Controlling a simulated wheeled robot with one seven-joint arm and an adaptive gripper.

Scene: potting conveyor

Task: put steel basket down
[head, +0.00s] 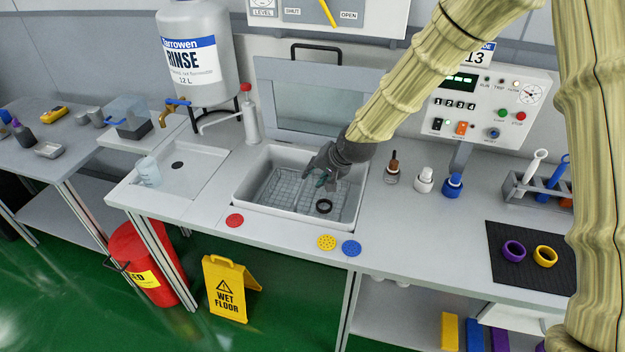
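The steel basket (283,187) is a wire-mesh tray inside the white rectangular tub (252,208) set in the bench. It looks roughly level, but I cannot tell whether it rests on the tub floor or hangs just above it. My dark grey gripper (318,178) reaches down from the upper right, over the middle of the basket. Its fingertips are small and dark against the mesh, so I cannot tell whether they touch or hold the basket. The gripper hides part of the basket's right side. A black ring (324,206) lies at the tub's front right.
A raised clear lid (310,98) stands behind the tub. A red-topped dispenser (249,118) is at the back left. Small bottles (424,180) stand right. Bare bench lies right of the tub.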

